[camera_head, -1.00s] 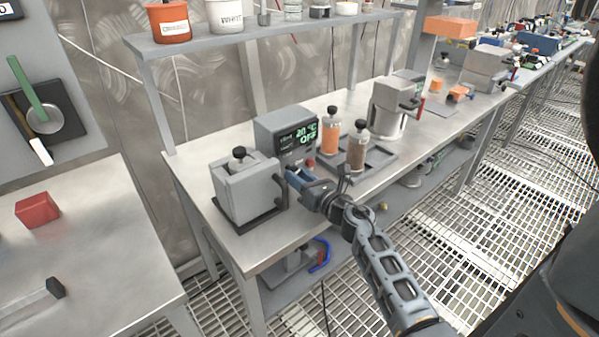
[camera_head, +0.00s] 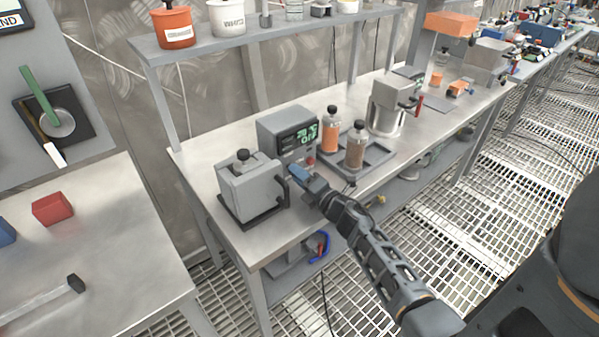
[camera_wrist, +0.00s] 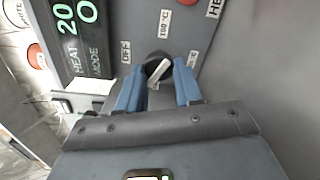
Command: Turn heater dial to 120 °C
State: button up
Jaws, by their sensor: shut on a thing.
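The grey heater box (camera_head: 280,123) stands on the steel bench, with a dark display (camera_head: 304,136) showing green text. In the wrist view the display (camera_wrist: 75,30) reads HEAT 20 and MODE, the rest cut off. The black heater dial (camera_wrist: 156,59) has a white pointer bar. Labels OFF (camera_wrist: 126,51) and 100 °C (camera_wrist: 165,23) sit around it; another °C label (camera_wrist: 193,58) is partly hidden by a finger. My gripper (camera_wrist: 157,76) has its blue fingers closed on both sides of the dial. In the head view my gripper (camera_head: 297,172) is at the heater's front, hiding the dial.
A grey block-shaped device (camera_head: 248,185) with a black knob stands close left of my gripper. A tray (camera_head: 378,166) holds an orange bottle (camera_head: 331,133) and a brown bottle (camera_head: 356,148) to the right. A red button (camera_wrist: 36,56) is on the heater panel.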

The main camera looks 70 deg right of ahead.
jog(key=m, duration=0.6)
jog(key=shift+p, duration=0.4)
dwell(0.3)
jog(key=o, duration=1)
jog(key=shift+o, duration=0.2)
jog(key=shift+s, duration=0.1)
jog(key=shift+b+v, duration=1.15)
jog(key=shift+v, duration=2.65)
